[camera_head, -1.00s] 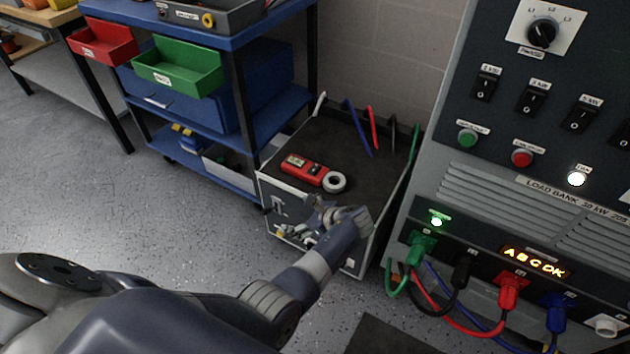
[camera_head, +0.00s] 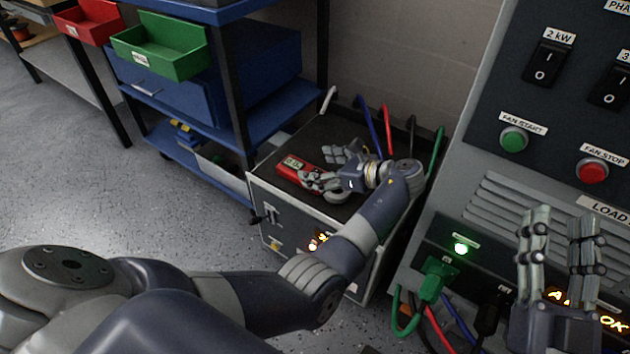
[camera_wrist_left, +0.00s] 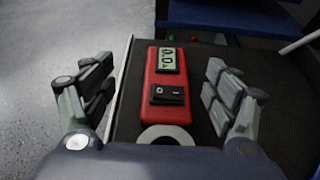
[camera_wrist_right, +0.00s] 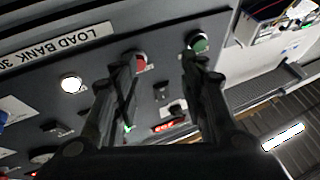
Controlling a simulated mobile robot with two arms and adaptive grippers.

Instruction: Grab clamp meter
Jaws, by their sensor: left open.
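The red clamp meter (camera_head: 291,168) lies on the dark top of the grey box (camera_head: 300,209), with its grey ring jaw toward my wrist. In the left wrist view the clamp meter (camera_wrist_left: 165,85) shows its display and black rocker switch. My left gripper (camera_head: 330,167) is over the box top, open, with its fingers on either side of the meter and apart from it in the wrist view. In the head view the hand hides part of the meter. My right gripper (camera_head: 560,235) is in front of the load bank panel. Its fingers are spread, with nothing between them.
The load bank (camera_head: 470,190) with switches, buttons and plugged cables stands at the right. A blue shelf cart (camera_head: 222,95) with a green bin (camera_head: 160,48) stands left behind the box. Coloured cables (camera_head: 389,130) rise at the box's back edge.

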